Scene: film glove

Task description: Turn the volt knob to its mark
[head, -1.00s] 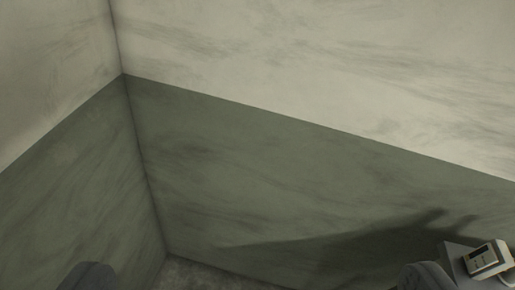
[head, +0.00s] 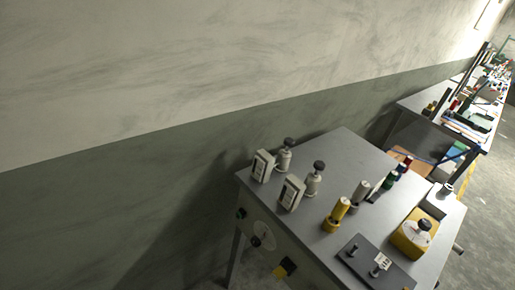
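A grey metal bench (head: 345,150) stands below me, right of centre. Its front panel carries a small dark knob (head: 241,213), a round pale dial (head: 263,236) with a dark part, and a yellow-and-black switch (head: 286,267). Two small pale meter boxes (head: 263,165) (head: 291,193) stand on the bench top near its left edge. Which of these parts is the volt knob, and its mark, are too small to tell. My gripper is out of view now.
Black-capped pale posts (head: 313,180), yellow spools (head: 336,214), a yellow device (head: 412,238) and a dark plate (head: 375,264) crowd the bench top. A second cluttered table (head: 410,103) stands behind at right. A wall rises at left; open floor (head: 495,205) lies at right.

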